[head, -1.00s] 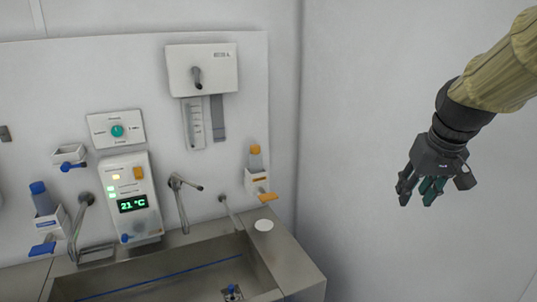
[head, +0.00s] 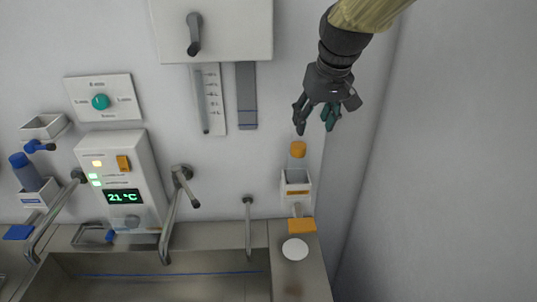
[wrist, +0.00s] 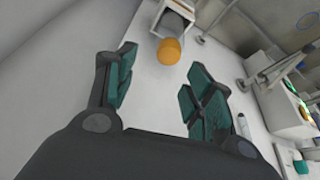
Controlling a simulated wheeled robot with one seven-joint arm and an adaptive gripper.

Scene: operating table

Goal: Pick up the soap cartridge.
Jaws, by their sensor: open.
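An orange-capped bottle, which looks like a soap cartridge (head: 298,157), stands upright in a white wall holder (head: 295,187) right of centre in the head view. In the wrist view its orange cap (wrist: 169,51) shows ahead, between the fingertips as pictured, with the holder behind it. A blue-capped bottle (head: 27,173), another possible cartridge, sits in a holder at the far left. My gripper (head: 315,121) is open and empty, pointing down, just above and slightly right of the orange cap, apparently not touching it. The orange bottle's body is mostly hidden by its holder.
Below the orange bottle are an orange lever (head: 302,225) and a white disc (head: 295,249) on the metal sink edge. A grey spout (head: 248,226) stands left of the holder. A white dispenser box (head: 212,28) hangs upper left of my gripper. The right wall is bare.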

